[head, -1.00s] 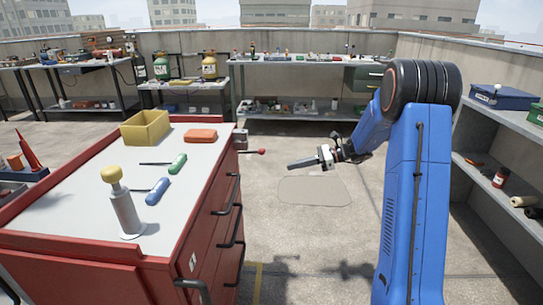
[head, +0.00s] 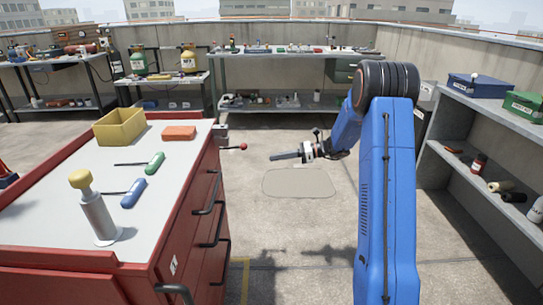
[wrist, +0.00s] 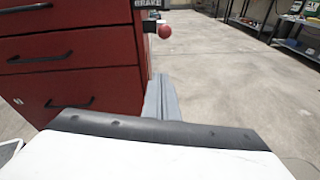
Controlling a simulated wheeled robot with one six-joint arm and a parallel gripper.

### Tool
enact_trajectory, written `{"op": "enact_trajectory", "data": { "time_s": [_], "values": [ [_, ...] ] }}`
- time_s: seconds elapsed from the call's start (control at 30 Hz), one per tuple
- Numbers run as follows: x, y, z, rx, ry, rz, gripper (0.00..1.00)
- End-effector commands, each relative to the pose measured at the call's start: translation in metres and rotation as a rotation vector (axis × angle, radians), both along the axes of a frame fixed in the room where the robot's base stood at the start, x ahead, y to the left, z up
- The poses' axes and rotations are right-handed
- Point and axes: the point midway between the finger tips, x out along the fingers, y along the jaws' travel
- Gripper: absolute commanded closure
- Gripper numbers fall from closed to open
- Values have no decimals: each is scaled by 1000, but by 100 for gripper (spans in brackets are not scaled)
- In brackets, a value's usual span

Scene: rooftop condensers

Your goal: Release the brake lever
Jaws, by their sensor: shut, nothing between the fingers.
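The brake lever (head: 232,148) sticks out to the right from a small grey block at the far right corner of the red tool cart (head: 185,220). It ends in a red ball knob (head: 243,147). In the wrist view the knob (wrist: 165,31) shows near the top, beside a partly cut-off dark label reading BRAKE (wrist: 148,3). My gripper (head: 273,157) is shut and empty. It points left, a little to the right of the knob in the head view and apart from it. In the wrist view its grey fingers (wrist: 160,95) lie below the knob.
On the cart top are a yellow bin (head: 119,128), an orange case (head: 179,132), green and blue-handled tools, and a yellow-knobbed grey cylinder (head: 97,215). Shelves (head: 470,165) stand at the right and a workbench (head: 290,55) at the back. The floor right of the cart is clear.

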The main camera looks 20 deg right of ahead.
Motion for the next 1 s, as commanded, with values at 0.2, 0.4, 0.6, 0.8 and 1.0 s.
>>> {"op": "enact_trajectory", "data": {
  "time_s": [0.2,0.4,0.6,0.8,1.0],
  "values": [
    [12,36,-9,0,2,4,100],
    [25,69,-16,0,1,5,100],
    [35,84,0,0,-2,1,100],
    [40,89,15,0,-1,1,100],
    [41,90,18,0,-1,1,100]
  ]
}}
